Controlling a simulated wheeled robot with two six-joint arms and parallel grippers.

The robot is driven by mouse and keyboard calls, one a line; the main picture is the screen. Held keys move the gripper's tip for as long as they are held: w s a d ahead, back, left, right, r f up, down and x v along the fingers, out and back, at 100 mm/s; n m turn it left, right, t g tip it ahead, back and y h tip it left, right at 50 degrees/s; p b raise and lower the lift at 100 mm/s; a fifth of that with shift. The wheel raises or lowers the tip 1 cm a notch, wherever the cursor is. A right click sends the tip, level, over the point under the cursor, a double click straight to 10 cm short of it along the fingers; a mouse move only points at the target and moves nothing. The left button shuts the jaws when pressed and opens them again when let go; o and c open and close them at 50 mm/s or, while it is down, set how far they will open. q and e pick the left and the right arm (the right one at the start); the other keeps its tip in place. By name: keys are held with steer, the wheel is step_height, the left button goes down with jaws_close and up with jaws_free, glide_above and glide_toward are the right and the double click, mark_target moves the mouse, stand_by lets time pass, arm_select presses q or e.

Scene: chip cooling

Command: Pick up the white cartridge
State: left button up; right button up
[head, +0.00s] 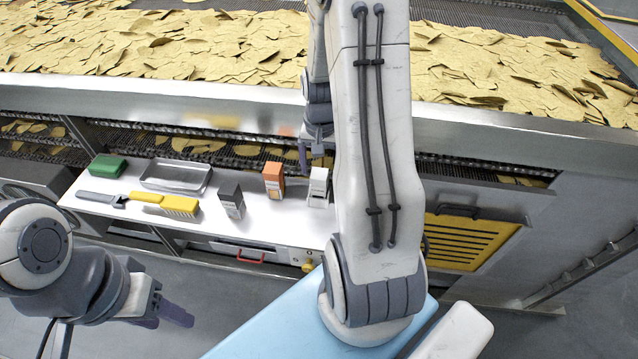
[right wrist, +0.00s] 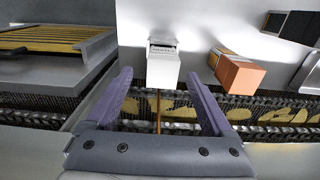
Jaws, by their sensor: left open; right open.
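The white cartridge (head: 318,184) stands on the white shelf at its right end, partly hidden by my right arm in the head view. In the right wrist view the white cartridge (right wrist: 163,66) lies ahead of the two purple fingers, roughly centred between them and apart from them. My right gripper (right wrist: 160,95) is open and empty. It also shows in the head view (head: 311,160), close to the cartridge, partly covered by my arm. My left gripper (head: 172,318) is open and empty at the lower left, away from the shelf.
An orange cartridge (head: 273,181) stands just left of the white one, and a dark grey cartridge (head: 231,201) further left. A metal tray (head: 176,177), yellow brush (head: 165,203), scraper (head: 102,199) and green block (head: 108,166) share the shelf (head: 215,222). A chip conveyor (head: 200,92) runs above.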

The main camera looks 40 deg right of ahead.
mark_target(319, 174)
step_height(319, 174, down, 5)
steer(key=shift+w+p, duration=0.15)
steer(key=shift+p, duration=0.85)
steer(key=shift+f, duration=0.65)
jaws_close()
steer(key=shift+w+r, duration=0.1)
steer(key=shift+r, duration=0.1)
